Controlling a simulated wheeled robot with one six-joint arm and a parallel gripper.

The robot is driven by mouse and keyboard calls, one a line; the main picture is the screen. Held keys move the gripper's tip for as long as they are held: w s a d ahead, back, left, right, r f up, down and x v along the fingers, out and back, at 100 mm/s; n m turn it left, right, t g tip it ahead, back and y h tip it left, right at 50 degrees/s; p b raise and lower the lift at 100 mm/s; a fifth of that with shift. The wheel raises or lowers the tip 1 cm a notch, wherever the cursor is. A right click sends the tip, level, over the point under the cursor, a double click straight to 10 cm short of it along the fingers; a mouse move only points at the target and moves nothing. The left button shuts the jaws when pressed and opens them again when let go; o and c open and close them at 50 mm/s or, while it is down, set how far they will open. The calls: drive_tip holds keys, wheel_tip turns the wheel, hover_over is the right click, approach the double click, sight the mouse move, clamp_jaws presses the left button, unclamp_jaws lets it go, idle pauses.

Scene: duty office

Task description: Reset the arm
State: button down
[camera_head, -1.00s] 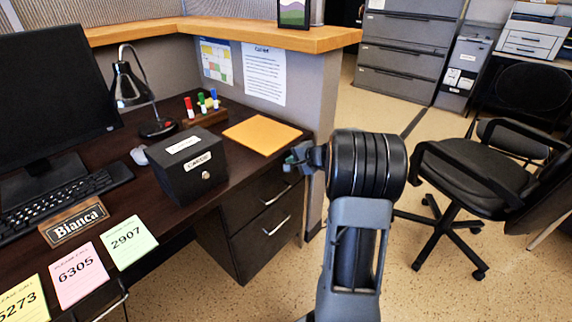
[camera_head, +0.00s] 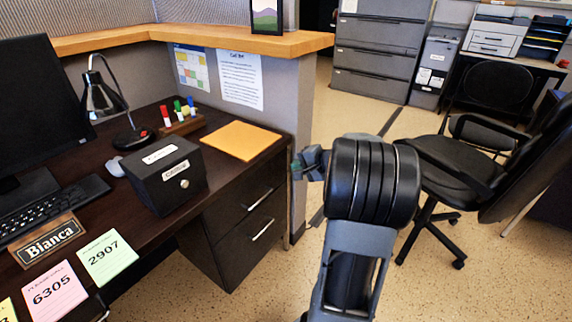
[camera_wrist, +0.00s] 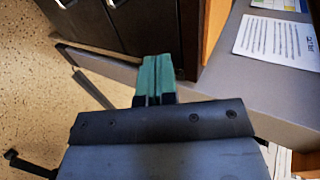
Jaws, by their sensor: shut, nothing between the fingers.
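My arm rises in the lower middle of the head view, with its thick dark joint in front of the open floor. My gripper (camera_head: 308,163) shows to the left of that joint, small and partly hidden by it. It is off the right end of the desk, apart from the desk's edge. In the wrist view my gripper (camera_wrist: 158,80) shows two green fingers pressed together with nothing between them. Beyond the fingers lie the grey partition and the dark cabinets.
The dark desk (camera_head: 88,184) holds a black box (camera_head: 163,178), a lamp (camera_head: 103,98), markers (camera_head: 178,112), an orange folder (camera_head: 241,140) and note papers (camera_head: 107,256). A grey partition (camera_head: 299,110) stands beside it. An office chair (camera_head: 455,180) is right of my arm. Speckled floor (camera_head: 440,295) is open.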

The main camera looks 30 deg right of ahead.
drive_tip(key=shift+v, duration=1.4)
drive_tip(key=s+a+r+n+g+y+p, duration=0.1)
drive_tip(key=a+r+n+g+p, duration=0.25)
drive_tip(key=a+r+p, duration=0.55)
drive_tip(key=s+a+r+n+g+h+p, duration=0.4)
drive_tip(key=s+a+r+n+p, duration=0.6)
drive_tip(key=s+a+r+p, duration=0.3)
wheel_tip(320, 180, up, 5)
drive_tip(key=a+h+p, duration=0.1)
drive_tip(key=a+p, duration=0.1)
drive_tip(key=p, duration=0.4)
drive_tip(key=shift+s+a+f+n+p, duration=0.2)
drive_tip(key=shift+a+n+p, duration=0.1)
drive_tip(key=shift+n, duration=0.05)
